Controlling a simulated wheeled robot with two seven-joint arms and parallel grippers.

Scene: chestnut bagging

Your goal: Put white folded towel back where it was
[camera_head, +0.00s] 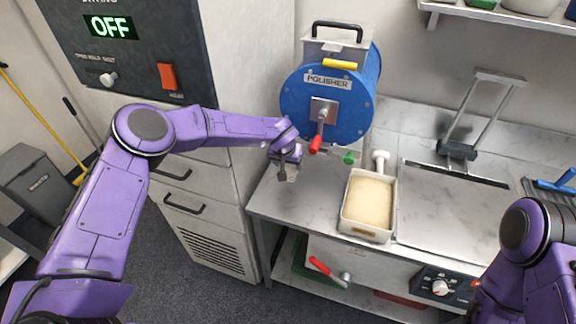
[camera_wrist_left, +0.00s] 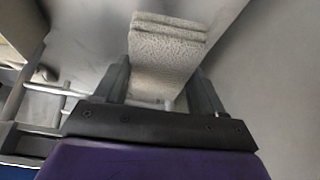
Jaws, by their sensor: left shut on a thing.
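The white folded towel (camera_wrist_left: 168,48) shows in the left wrist view as a speckled, layered pad. My left gripper (camera_wrist_left: 163,80) is shut on it, with one finger on each side. In the head view, my left gripper (camera_head: 287,172) is in front of and to the left of the blue polisher, above the left end of the steel counter. The towel is mostly hidden there; only a small pale piece shows at the fingertips. I cannot tell whether it touches the counter. My right arm is at the lower right, with its gripper out of frame.
The blue polisher (camera_head: 325,100) with a red-handled crank stands at the back of the counter (camera_head: 300,205). A pale tub (camera_head: 368,205) sits to its right, beside a flat sealing machine (camera_head: 455,210). A drying cabinet (camera_head: 215,215) reading OFF adjoins the counter's left side.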

